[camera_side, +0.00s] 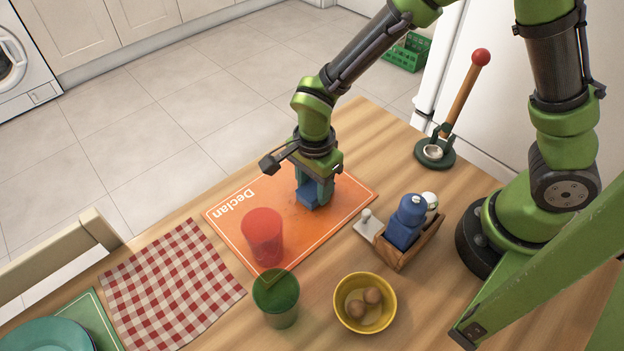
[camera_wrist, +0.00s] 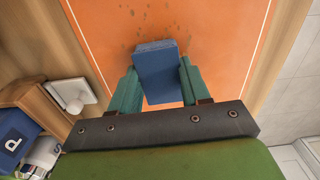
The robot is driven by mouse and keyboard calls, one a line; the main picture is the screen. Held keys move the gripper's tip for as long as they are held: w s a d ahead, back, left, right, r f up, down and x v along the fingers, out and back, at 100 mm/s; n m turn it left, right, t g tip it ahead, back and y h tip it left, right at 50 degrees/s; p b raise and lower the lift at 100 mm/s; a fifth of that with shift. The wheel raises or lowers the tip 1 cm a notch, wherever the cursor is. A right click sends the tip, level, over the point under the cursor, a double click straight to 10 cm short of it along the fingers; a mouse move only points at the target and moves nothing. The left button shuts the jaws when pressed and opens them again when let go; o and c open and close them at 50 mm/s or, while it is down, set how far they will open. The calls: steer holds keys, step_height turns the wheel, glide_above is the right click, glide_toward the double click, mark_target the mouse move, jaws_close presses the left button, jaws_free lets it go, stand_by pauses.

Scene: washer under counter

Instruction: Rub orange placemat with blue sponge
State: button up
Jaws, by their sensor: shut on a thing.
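The orange placemat (camera_side: 282,234), with a white border and the white word "Declan", lies on the wooden table. My gripper (camera_side: 312,195) points down over its far right part. It is shut on the blue sponge (camera_side: 306,196), which is at the mat's surface; I cannot tell whether it presses on it. In the wrist view the blue sponge (camera_wrist: 157,70) sits between my two fingers, above the orange placemat (camera_wrist: 220,40). Dark specks (camera_wrist: 150,32) show on the mat just beyond the sponge.
A red cup (camera_side: 262,236) stands on the mat, and a green cup (camera_side: 276,298) at its near corner. A yellow bowl with eggs (camera_side: 365,302) and a wooden caddy with bottles (camera_side: 405,240) stand to the right. A checked cloth (camera_side: 172,285) lies left.

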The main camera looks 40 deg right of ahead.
mark_target(290, 225)
steer(key=shift+d, duration=2.4)
steer(key=shift+s+a, duration=0.1)
steer(key=shift+s, duration=0.8)
steer(key=shift+a+r, duration=0.1)
steer(key=shift+a, duration=6.05)
step_height(290, 225, up, 8)
steer(key=shift+d, duration=0.15)
